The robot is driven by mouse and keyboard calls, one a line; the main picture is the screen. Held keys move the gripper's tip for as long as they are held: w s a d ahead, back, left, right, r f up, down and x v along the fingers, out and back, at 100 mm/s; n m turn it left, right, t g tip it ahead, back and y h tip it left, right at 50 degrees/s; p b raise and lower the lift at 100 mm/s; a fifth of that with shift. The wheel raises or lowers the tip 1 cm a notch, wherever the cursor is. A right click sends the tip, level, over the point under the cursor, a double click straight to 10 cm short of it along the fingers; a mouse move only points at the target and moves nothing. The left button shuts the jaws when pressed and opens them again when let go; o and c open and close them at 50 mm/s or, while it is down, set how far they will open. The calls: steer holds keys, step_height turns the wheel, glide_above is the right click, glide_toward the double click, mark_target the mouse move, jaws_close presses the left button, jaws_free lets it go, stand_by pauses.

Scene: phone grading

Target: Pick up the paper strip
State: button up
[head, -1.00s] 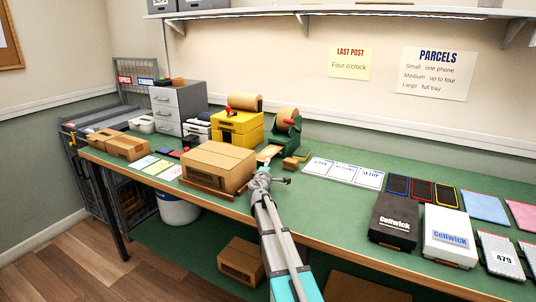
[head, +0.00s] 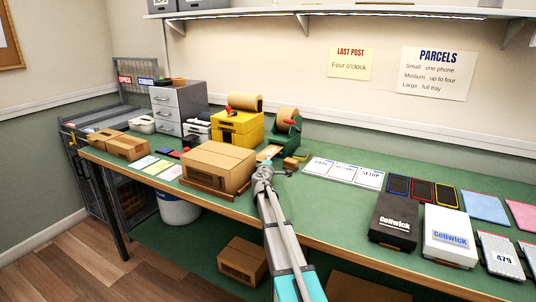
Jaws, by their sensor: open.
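A tan paper strip (head: 270,153) sticks out from the front of the green dispenser (head: 281,140), which carries a brown paper roll (head: 288,119). My gripper (head: 265,166) is just in front of the strip, on the near side, to the right of the large carton. It looks small from here; its jaws are open and no strip shows between them. My wrist and jaws hide the bench just below the strip, and I cannot tell whether the fingertips touch it.
A large cardboard carton (head: 217,167) stands close on the left of my gripper. A small brown block (head: 290,163) sits close on the right. A yellow dispenser (head: 237,127) stands behind the carton. White cards (head: 343,171) lie further right, with green bench free in front of them.

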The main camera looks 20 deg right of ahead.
jaws_close()
steer(key=shift+r, duration=0.1)
stand_by(0.6)
step_height(320, 180, up, 10)
steer(key=p, duration=1)
stand_by(0.6)
